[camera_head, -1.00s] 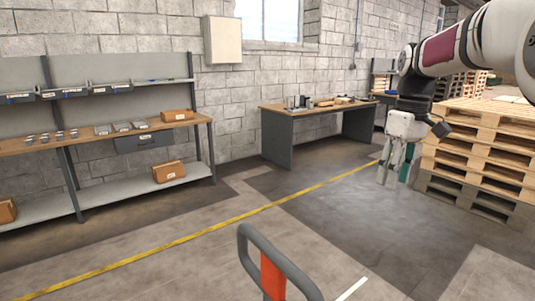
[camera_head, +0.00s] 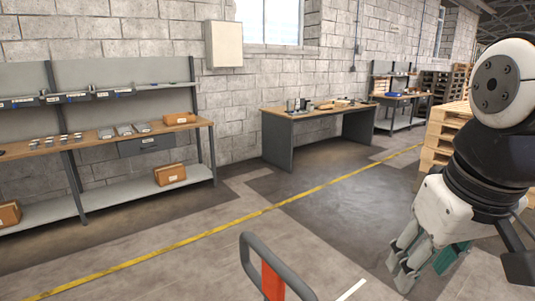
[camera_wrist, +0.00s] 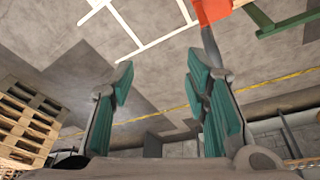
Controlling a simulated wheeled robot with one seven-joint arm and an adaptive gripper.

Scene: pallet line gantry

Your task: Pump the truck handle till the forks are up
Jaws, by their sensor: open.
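The truck handle is a dark grey loop (camera_head: 262,262) with an orange-red panel (camera_head: 272,283) inside it, at the bottom middle of the head view. Its lower part is cut off by the frame edge. My gripper (camera_head: 420,262) is to the right of the handle, apart from it, with its fingers pointing down and left. In the wrist view my gripper (camera_wrist: 158,80) is open with nothing between its teal pads. An orange-red part (camera_wrist: 212,10) with a grey bar below it, likely of the truck, shows at the top. The forks cannot be made out clearly.
A workbench (camera_head: 100,142) with boxes stands left; a second table (camera_head: 315,112) stands against the back wall. Stacked wooden pallets (camera_head: 440,130) stand at the right, partly behind my arm. A yellow line (camera_head: 205,236) crosses the floor. The floor behind the handle is clear.

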